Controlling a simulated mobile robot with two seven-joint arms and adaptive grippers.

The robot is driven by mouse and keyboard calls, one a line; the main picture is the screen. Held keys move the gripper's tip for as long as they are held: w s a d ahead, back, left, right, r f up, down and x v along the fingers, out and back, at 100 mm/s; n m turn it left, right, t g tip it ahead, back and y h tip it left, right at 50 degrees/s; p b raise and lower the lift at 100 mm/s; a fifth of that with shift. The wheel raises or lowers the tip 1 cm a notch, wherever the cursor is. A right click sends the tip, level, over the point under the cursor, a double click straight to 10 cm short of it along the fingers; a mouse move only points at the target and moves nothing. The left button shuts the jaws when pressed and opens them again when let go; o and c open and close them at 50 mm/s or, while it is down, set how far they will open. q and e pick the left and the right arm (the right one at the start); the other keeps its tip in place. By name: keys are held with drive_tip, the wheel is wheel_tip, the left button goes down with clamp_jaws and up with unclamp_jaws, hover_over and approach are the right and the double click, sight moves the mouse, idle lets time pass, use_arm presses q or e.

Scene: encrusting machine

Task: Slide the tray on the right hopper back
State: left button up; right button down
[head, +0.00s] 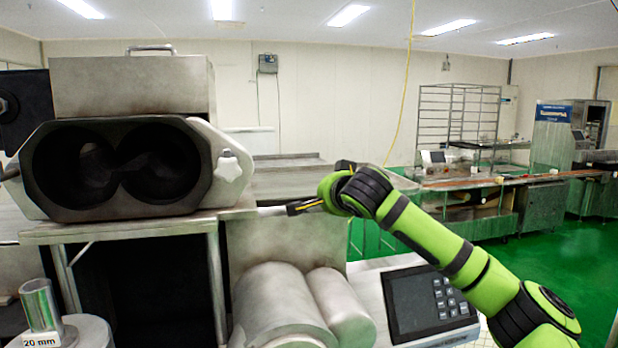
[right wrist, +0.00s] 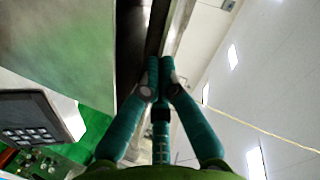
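A flat grey metal tray-like surface (head: 300,184) lies behind the rolls, right of the large machine head; I take it for the tray on the right hopper, though its outline is partly hidden by my arm. My right gripper (head: 292,209) reaches in from the right and points left, at the near edge of this surface. My left gripper is not in view.
The machine head (head: 215,140) with two dark round openings and a handled metal box (head: 130,85) stands at left. Below my right arm are pale rolls (head: 280,305) and a control panel (head: 425,302). A wire rack (head: 458,115) stands far behind. Green floor is open at right.

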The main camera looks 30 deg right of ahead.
drive_tip(key=shift+w+d+p, duration=0.2)
drive_tip(key=shift+w+p, duration=0.25)
drive_tip(key=shift+w, duration=0.3)
drive_tip(key=shift+w+d+p, duration=0.15)
drive_tip(key=shift+w+p, duration=0.25)
drive_tip(key=shift+w, duration=0.35)
drive_tip(key=shift+w+d+p, duration=0.2)
drive_tip(key=shift+w+p, duration=0.35)
drive_tip(key=shift+w, duration=0.15)
drive_tip(key=shift+w+d+p, duration=0.15)
drive_tip(key=shift+w+p, duration=0.4)
drive_tip(key=shift+w, duration=0.15)
drive_tip(key=shift+s+a+f+b, duration=0.1)
drive_tip(key=shift+s+b, duration=0.05)
drive_tip(key=shift+b, duration=0.2)
drive_tip(key=shift+s+a+f+b, duration=0.2)
drive_tip(key=shift+s+b, duration=0.35)
drive_tip(key=shift+b, duration=0.2)
drive_tip(key=s+a+b, duration=0.1)
drive_tip(key=s+b, duration=0.4)
drive_tip(key=s, duration=0.3)
drive_tip(key=shift+s+a+r, duration=0.15)
drive_tip(key=shift+a+r, duration=0.1)
drive_tip(key=shift+a, duration=0.15)
